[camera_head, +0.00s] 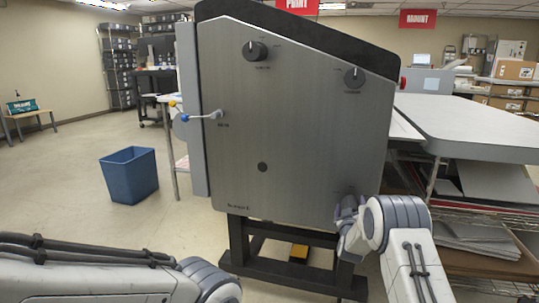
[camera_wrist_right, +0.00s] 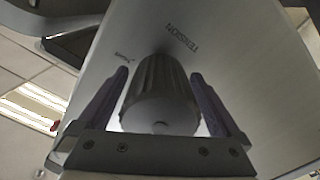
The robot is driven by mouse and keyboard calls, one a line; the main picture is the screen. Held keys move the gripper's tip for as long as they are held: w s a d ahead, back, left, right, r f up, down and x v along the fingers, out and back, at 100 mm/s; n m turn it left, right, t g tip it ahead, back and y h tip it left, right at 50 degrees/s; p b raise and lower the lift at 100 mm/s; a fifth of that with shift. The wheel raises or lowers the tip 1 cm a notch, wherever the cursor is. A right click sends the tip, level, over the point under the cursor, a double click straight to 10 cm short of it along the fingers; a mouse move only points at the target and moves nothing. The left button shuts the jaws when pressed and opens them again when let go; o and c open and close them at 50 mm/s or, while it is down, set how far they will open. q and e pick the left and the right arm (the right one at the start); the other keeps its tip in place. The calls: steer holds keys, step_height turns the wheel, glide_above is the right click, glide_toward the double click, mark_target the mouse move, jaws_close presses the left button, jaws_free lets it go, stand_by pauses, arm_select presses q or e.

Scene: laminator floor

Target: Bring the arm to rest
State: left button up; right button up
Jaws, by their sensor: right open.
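My right gripper (camera_head: 347,213) is at the lower right of the laminator's grey side panel (camera_head: 290,135). In the right wrist view its two fingers (camera_wrist_right: 160,75) are open, one on each side of a dark ribbed knob (camera_wrist_right: 157,100) below the word TENSION. In the head view this knob is hidden by the gripper. Part of my left arm (camera_head: 90,278) crosses the lower left of the head view; its gripper is out of the picture.
Two black knobs (camera_head: 255,51) (camera_head: 354,76) and a crank lever (camera_head: 203,116) are on the panel. A blue bin (camera_head: 130,174) stands on the floor to the left. A grey-topped table (camera_head: 470,125) is at the right, with shelves below. The floor at left is mostly clear.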

steer(key=p+v, duration=0.1)
steer(key=v, duration=0.8)
steer(key=b+x, duration=0.1)
steer(key=x, duration=0.9)
steer(key=shift+m, duration=1.2)
steer(key=m, duration=0.5)
steer(key=shift+s+r, duration=0.1)
steer(key=m, duration=0.6)
steer(key=shift+m, duration=0.3)
steer(key=p+v, duration=0.1)
steer(key=v, duration=0.4)
steer(key=shift+s, duration=0.15)
steer(key=shift+s+a, duration=0.1)
steer(key=shift+s, duration=0.25)
